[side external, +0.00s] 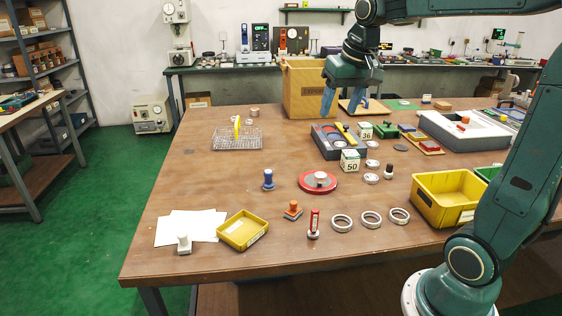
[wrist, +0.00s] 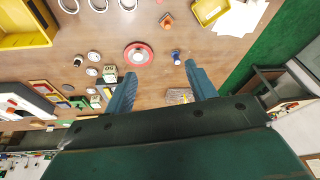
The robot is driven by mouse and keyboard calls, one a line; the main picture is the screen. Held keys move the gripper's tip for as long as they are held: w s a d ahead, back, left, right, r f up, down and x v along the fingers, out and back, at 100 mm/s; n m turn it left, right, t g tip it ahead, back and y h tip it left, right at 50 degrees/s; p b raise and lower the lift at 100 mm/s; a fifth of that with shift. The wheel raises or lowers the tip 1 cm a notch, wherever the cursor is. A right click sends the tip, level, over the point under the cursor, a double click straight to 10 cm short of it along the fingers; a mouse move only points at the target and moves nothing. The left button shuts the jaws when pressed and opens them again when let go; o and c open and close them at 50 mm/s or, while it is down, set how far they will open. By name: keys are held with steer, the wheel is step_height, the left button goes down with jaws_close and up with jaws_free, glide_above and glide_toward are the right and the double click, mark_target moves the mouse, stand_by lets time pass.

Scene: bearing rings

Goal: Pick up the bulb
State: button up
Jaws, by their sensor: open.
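I cannot make out a bulb for certain in either view. The small upright knobbed pieces on the table include a blue one (side external: 268,180), an orange one (side external: 292,210), a white one (side external: 184,244), a black-topped one (side external: 389,171) and a red one (side external: 314,224). My gripper (side external: 342,103) is open and empty, high above the back of the table in front of the cardboard box. In the wrist view my gripper (wrist: 160,72) has its blue fingers wide apart, with bare table between the tips. The blue knobbed piece (wrist: 176,56) shows just beyond the right fingertip.
A red disc (side external: 318,182) sits mid-table. Several metal rings (side external: 371,219) lie at the front, beside a yellow bin (side external: 447,198). A small yellow tray (side external: 243,231), wire basket (side external: 237,139), tool tray (side external: 325,148) and cardboard box (side external: 304,88) also stand there. The left-middle table is clear.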

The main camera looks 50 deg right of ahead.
steer(key=w+d+f+m+g, duration=0.1)
steer(key=w+d+m, duration=0.15)
steer(key=d, duration=0.35)
steer(key=w+d+f+m, duration=0.1)
steer(key=w+d, duration=0.2)
steer(key=d, duration=0.3)
steer(key=m+g+y, duration=0.1)
steer(key=m+g, duration=0.1)
steer(key=m, duration=0.6)
glide_above(390, 166)
steer(key=d, duration=0.1)
step_height(390, 166, down, 20)
steer(key=shift+w+d+f, duration=0.15)
steer(key=shift+w, duration=0.2)
steer(key=shift+f, duration=4.3)
steer(key=shift+s+a+f, duration=0.1)
steer(key=shift+s+f, duration=0.05)
steer(key=shift+f, duration=0.75)
steer(key=shift+s+a+f, duration=0.1)
steer(key=shift+f, duration=1.6)
